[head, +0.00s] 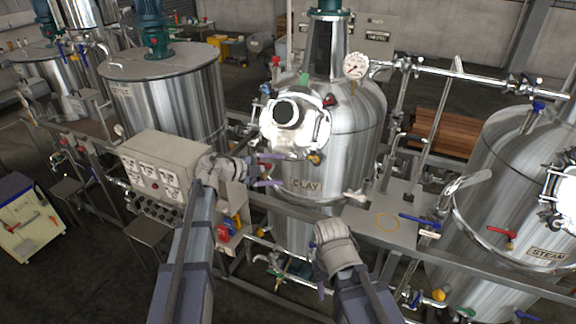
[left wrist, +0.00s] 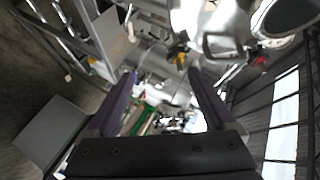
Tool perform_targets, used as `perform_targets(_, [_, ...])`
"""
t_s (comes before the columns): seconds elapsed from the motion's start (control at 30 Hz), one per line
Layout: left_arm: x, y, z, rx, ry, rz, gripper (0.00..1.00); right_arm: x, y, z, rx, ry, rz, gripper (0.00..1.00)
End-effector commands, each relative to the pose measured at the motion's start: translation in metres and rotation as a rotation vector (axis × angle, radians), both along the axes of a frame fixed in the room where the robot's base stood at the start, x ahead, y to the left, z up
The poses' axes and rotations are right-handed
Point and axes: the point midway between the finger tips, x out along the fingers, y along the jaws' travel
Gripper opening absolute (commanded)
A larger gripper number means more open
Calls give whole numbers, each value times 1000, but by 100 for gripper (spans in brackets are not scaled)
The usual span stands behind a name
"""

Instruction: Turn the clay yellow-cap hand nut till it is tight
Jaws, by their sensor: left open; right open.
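The clay tank (head: 350,130) is a steel vessel with a CLAY plate (head: 306,186) and a round manway (head: 290,112) on its front. The yellow-cap hand nut (head: 315,158) sits at the manway's lower rim. A yellow part that looks like this nut shows in the left wrist view (left wrist: 178,53), ahead of the finger gap. My left gripper (head: 270,174) is open and empty, below and left of the nut and apart from it; its two purple fingers show in the left wrist view (left wrist: 163,88). My right gripper (head: 322,286) is low in front of the tank; its fingers are mostly hidden.
Other capped nuts, green (head: 303,79), red (head: 328,101) and blue (head: 264,88), ring the manway. A control box (head: 150,175) stands left of my left arm. A rail (head: 430,260) crosses in front. The steam tank (head: 520,180) stands at right.

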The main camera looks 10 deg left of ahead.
Motion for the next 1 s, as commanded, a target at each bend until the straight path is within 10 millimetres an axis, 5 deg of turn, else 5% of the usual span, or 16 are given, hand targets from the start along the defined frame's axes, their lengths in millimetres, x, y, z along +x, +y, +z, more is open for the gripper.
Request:
perform_targets(0.57, [-6, 4, -1, -17, 4, 16, 88, 0, 0, -4, 0, 0, 1, 50])
perform_targets(0.77, [10, -49, -4, -278, 70, 246, 88, 0, 0, -37, 0, 0, 9, 50])
perform_targets(1.0, [12, -102, -4, -837, 253, 601, 88, 1, -1, -79, -1, -1, 27, 50])
